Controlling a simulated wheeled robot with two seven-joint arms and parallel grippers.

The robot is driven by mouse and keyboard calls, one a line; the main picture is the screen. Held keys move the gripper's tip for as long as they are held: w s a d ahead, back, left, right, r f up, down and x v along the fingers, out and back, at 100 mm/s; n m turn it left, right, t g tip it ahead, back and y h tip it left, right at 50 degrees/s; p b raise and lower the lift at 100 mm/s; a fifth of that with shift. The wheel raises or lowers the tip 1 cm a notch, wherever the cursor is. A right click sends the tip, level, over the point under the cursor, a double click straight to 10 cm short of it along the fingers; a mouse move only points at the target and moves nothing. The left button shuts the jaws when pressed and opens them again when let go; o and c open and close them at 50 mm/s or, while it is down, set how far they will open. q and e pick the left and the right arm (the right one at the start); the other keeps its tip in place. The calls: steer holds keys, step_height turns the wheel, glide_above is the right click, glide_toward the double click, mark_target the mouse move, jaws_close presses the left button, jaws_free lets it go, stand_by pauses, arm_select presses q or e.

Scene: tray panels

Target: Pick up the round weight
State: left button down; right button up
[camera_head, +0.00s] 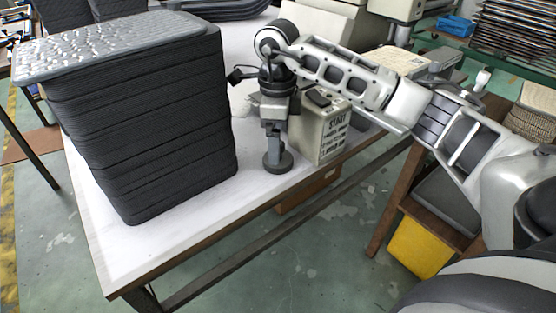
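The round weight (278,162) is a dark grey disc lying flat on the white table top, near its front edge. My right arm comes in from the right, and its gripper (273,139) points straight down above the weight. The fingertips reach down to or just above the middle of the disc. The fingers look close together, but the view is too small to tell whether they grip a part of the weight. My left gripper is not in view.
A tall stack of dark trays or panels (150,130) stands on the white table (185,225) to the left of the weight. A beige box marked START (325,135) stands close on the right. A yellow bin (418,248) is below at right.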

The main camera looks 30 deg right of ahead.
steer(key=f, duration=0.5)
steer(key=shift+w+d+f, duration=0.15)
steer(key=shift+w+d, duration=0.1)
steer(key=c, duration=1.5)
